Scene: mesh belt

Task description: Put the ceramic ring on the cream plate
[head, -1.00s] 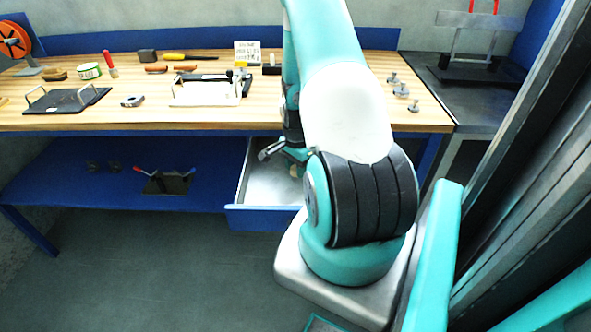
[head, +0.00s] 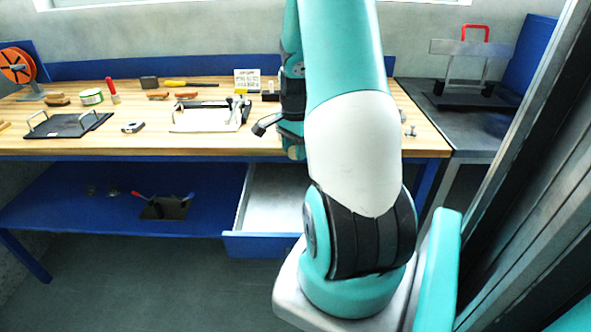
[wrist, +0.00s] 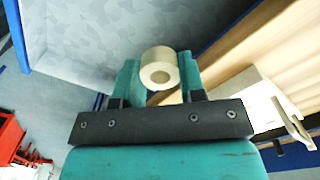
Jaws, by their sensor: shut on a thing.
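The ceramic ring (wrist: 161,68) is a short, thick cream cylinder with a round hole. In the wrist view my gripper (wrist: 160,80) is shut on it, one teal finger on each side. In the head view my gripper (head: 292,145) is at the bench's front edge, above the open drawer, and partly hidden by my arm. The cream plate (head: 190,122) lies on the bench top to the left of my gripper, with dark and pale fittings on it. A pale plate edge, apparently the same plate, shows at the right of the wrist view (wrist: 258,92).
The open drawer (head: 262,243) sticks out below the wooden bench top (head: 150,142). A dark plate with handles (head: 68,126) and a tape measure (head: 132,127) lie left of the cream plate. A sign (head: 247,80) and small tools stand behind it.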

